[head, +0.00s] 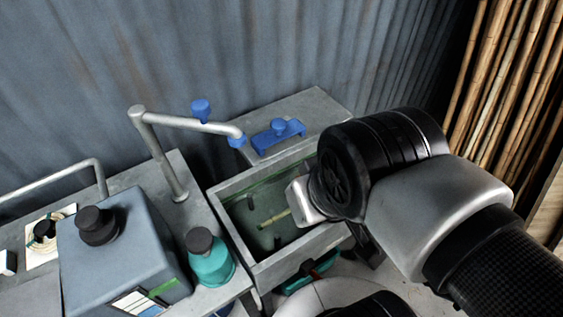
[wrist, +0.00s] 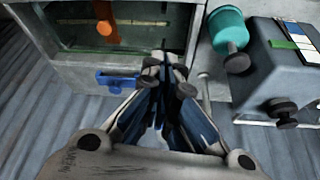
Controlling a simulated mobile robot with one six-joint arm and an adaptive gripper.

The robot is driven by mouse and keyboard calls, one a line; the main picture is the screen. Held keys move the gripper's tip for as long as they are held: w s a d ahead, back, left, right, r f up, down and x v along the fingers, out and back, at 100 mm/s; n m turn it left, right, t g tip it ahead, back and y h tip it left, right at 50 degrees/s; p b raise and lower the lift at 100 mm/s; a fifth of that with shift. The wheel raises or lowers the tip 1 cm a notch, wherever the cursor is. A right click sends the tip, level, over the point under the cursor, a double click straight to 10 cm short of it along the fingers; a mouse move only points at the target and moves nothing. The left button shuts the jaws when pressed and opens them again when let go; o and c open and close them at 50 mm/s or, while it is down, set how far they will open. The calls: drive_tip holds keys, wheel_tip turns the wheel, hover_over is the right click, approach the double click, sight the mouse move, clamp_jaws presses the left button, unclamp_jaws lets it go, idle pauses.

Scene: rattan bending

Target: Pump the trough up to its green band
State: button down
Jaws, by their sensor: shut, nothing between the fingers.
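The grey trough (head: 262,272) stands in the middle of the head view, with dark greenish water (head: 255,222) inside. A thin green line (head: 268,182) runs along its inner wall; I cannot tell exactly how the water stands against it. A tan stick (head: 273,218) lies in the water. A teal vessel with a dark knob (head: 210,262) stands left of the trough and also shows in the wrist view (wrist: 226,28).
A bent metal pipe (head: 185,122) with blue ends stands behind the trough's left side. A blue fitting (head: 278,136) sits on the back ledge. A grey box with a black knob (head: 120,255) is at left.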

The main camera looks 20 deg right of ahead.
drive_tip(key=n+g+p, duration=0.2)
drive_tip(key=g+p, duration=0.3)
drive_tip(key=p, duration=0.3)
hover_over(196, 234)
wheel_tip(196, 234, down, 14)
drive_tip(key=b, duration=0.3)
idle(0.3)
